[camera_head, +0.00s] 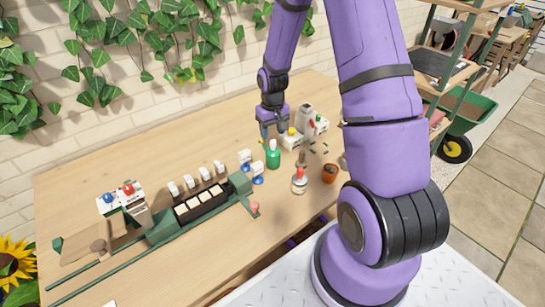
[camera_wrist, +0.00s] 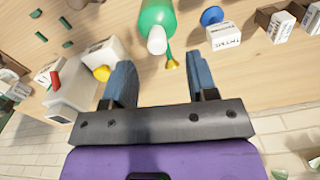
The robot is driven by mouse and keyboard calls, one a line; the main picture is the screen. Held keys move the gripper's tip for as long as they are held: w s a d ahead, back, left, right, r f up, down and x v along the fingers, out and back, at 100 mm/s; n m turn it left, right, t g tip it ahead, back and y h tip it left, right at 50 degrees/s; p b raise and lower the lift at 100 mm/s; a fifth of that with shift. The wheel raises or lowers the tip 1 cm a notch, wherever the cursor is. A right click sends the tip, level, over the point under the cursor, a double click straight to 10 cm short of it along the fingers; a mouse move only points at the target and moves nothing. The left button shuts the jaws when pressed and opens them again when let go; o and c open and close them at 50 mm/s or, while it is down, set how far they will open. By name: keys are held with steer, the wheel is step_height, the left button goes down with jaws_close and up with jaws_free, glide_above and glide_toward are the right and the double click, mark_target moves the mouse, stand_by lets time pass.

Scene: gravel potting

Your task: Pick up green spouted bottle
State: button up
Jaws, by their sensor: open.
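The green spouted bottle (camera_head: 273,158) stands upright on the wooden table, near the middle of the head view. In the wrist view its green body (camera_wrist: 155,14) shows at the top, with a white cap and a thin spout that ends in a yellow tip (camera_wrist: 172,63). My gripper (camera_head: 271,135) is just behind and above the bottle in the head view. In the wrist view my gripper (camera_wrist: 160,70) is open and empty, its blue fingers apart, with the bottle just beyond the fingertips and roughly lined up with the gap. The fingers do not appear to touch it.
Blue-based label stands (camera_head: 257,170) are left of the bottle. A white box with a yellow knob (camera_head: 291,138) and a grey container (camera_head: 305,118) are close on the right. A red-topped bottle (camera_head: 299,180) and terracotta pot (camera_head: 330,173) stand in front.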

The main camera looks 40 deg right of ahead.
mark_target(273, 140)
steer(key=shift+s+d+f, duration=0.1)
steer(key=shift+f, duration=2.75)
jaws_close()
